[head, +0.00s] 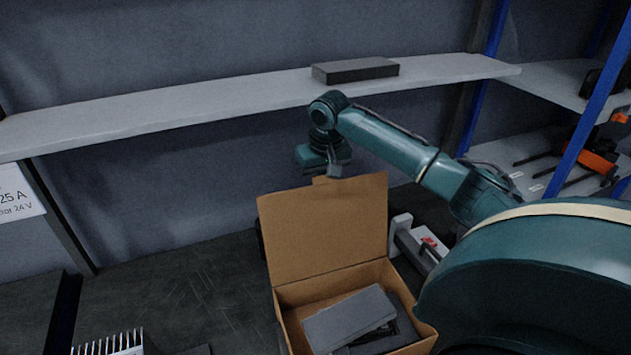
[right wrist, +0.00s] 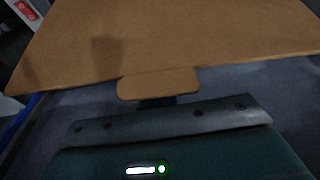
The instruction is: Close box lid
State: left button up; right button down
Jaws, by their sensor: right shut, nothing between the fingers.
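My left gripper is out of view.
A grey case (head: 350,318) lies tilted inside the box. A long shelf (head: 220,108) with a dark flat block (head: 355,70) runs behind my right arm. A white and grey item (head: 420,245) stands right of the box.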

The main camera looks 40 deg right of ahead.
jog(key=shift+s, duration=0.1)
jog(key=s+a, duration=0.3)
jog(key=s, duration=0.5)
jog(key=s+a, duration=0.3)
jog(key=s, duration=0.5)
jog(key=shift+s+a, duration=0.25)
jog(key=shift+a, duration=0.15)
dwell(1.2)
dwell(1.3)
